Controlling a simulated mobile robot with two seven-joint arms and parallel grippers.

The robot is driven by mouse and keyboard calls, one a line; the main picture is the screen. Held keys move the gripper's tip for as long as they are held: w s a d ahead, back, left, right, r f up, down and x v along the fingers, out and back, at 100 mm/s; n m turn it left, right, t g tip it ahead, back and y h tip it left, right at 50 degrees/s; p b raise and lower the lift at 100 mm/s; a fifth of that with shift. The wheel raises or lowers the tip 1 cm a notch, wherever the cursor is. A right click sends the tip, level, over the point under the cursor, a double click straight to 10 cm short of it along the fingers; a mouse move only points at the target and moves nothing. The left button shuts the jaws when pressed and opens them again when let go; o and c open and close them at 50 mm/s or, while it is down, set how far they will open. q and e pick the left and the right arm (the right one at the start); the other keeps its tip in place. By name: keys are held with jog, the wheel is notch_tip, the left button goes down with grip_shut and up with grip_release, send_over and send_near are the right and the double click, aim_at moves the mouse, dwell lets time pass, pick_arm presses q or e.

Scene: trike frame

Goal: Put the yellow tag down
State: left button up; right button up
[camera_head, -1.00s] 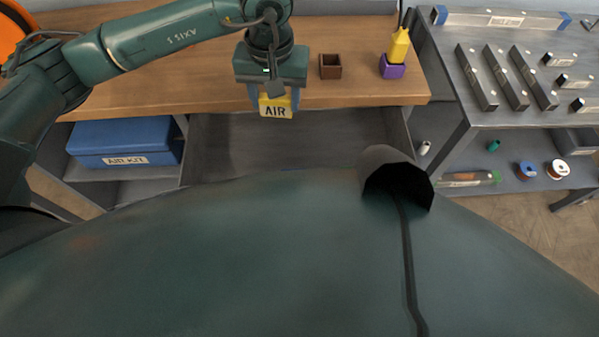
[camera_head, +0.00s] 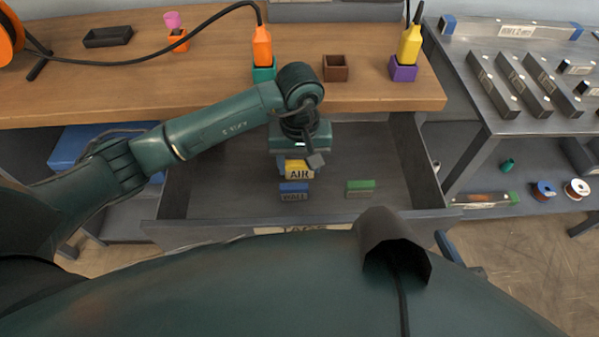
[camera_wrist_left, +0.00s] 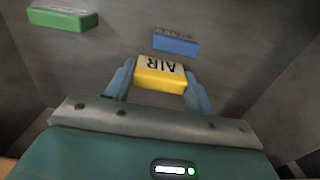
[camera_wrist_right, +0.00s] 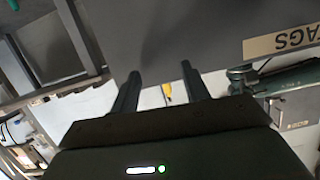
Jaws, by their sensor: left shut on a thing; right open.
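The yellow tag (camera_head: 299,170), marked AIR, is held in my left gripper (camera_head: 298,165) over the open drawer (camera_head: 225,195). In the left wrist view the tag (camera_wrist_left: 160,75) sits between the two blue fingers of that gripper (camera_wrist_left: 158,84). A blue tag (camera_head: 294,190) and a green tag (camera_head: 360,187) lie in the drawer; the blue one is just in front of the yellow tag. I cannot tell whether the yellow tag touches the drawer floor. My right gripper (camera_wrist_right: 160,92) is open and empty, near the drawer's labelled outer front (camera_wrist_right: 215,35).
The wooden bench (camera_head: 200,60) stands behind the drawer with an orange plug in a green socket (camera_head: 264,74), an empty brown box (camera_head: 335,68) and a yellow plug in a purple socket (camera_head: 403,73). A grey shelf unit (camera_head: 455,130) is at right.

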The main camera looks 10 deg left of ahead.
aim_at(300, 174)
pick_arm(q)
jog(key=shift+f, duration=1.8)
jog(key=shift+f+b, duration=0.1)
jog(key=shift+b, duration=0.25)
jog(key=shift+f, duration=0.1)
jog(key=o, duration=1)
jog(key=shift+r, duration=0.6)
notch_tip(300, 174, up, 11)
jog(key=shift+f+p, duration=0.2)
jog(key=shift+p, duration=0.55)
jog(key=shift+r, duration=0.35)
